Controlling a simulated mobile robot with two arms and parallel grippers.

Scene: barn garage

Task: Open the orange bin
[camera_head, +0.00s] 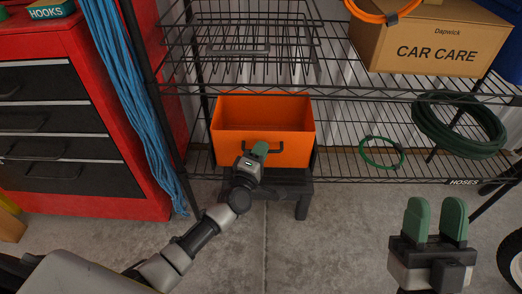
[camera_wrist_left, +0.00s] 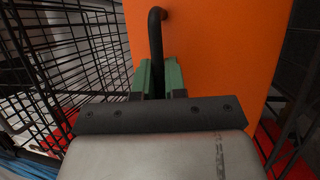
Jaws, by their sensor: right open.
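The orange bin (camera_head: 228,148) sits low at the bottom of the wire rack, with its front facing me and part of its orange inside showing above the front edge. A dark handle is on its front; in the left wrist view the black handle (camera_wrist_left: 155,40) runs between the green fingers. My left gripper (camera_head: 259,150) is at the handle, its fingers closed on both sides of the bar with no clear gap. The orange front (camera_wrist_left: 220,60) fills much of that view. My right gripper (camera_head: 436,220) is open and empty, over the floor at the right.
A dark low stand (camera_head: 290,188) is under the bin. A red cabinet (camera_head: 150,205) with dark drawers and a hanging blue cord (camera_head: 135,110) are at the left. The wire rack (camera_head: 350,178) holds a CAR CARE box (camera_head: 435,40) and green hoses (camera_head: 460,122). The concrete floor (camera_head: 330,235) is clear.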

